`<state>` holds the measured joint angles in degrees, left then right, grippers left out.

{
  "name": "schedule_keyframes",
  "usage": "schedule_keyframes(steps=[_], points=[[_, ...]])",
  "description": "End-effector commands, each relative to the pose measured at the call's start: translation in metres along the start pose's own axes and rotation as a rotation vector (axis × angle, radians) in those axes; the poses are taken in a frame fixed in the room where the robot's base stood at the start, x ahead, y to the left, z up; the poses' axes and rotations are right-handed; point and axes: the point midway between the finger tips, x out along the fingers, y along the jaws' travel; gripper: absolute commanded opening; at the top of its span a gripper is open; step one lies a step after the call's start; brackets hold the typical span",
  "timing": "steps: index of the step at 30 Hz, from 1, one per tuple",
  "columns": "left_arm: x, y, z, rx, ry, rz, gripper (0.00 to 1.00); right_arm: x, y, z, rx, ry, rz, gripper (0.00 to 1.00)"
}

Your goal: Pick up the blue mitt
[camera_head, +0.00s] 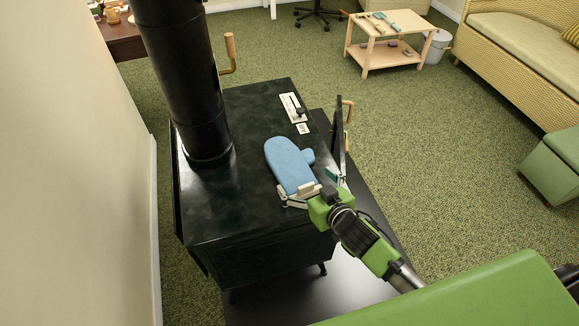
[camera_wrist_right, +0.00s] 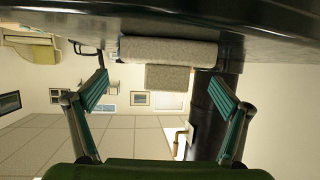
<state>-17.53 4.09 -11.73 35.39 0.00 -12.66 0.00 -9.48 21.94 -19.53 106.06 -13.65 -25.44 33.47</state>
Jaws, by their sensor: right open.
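The blue mitt (camera_head: 289,164) lies flat on the dark top of the stove (camera_head: 237,205), with its thumb toward the right. My right gripper (camera_head: 315,187) is at the near, cuff end of the mitt, with its fingers spread. In the right wrist view the open fingers (camera_wrist_right: 163,92) have clear space between them. A grey-beige fabric piece (camera_wrist_right: 168,50) lies along the dark surface beyond them there; it seems to be the mitt seen end-on. Whether a finger touches the mitt cannot be told. My left gripper is not in view.
A black stovepipe (camera_head: 184,80) rises from the stove's back left. A dark panel with a wooden handle (camera_head: 347,109) stands at its right side. A low wooden table (camera_head: 390,47), a wicker sofa (camera_head: 515,60) and a green box (camera_head: 553,165) stand farther off. Green carpet between them is clear.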

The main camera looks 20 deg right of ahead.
Motion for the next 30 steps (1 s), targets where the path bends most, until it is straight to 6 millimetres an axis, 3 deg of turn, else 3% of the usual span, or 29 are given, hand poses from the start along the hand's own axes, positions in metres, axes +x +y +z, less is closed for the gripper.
schedule_keyframes(steps=[3,11,21,30], points=[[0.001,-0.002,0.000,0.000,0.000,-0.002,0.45,0.017,0.000,0.000,0.000,0.002,0.000,0.94],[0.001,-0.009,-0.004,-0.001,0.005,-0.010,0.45,0.032,-0.001,0.000,0.001,0.001,0.000,0.94],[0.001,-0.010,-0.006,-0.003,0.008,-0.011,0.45,0.073,-0.004,0.002,0.000,0.000,0.000,0.94],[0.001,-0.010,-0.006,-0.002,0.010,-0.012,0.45,0.076,-0.004,0.002,0.000,0.000,-0.001,0.94]])
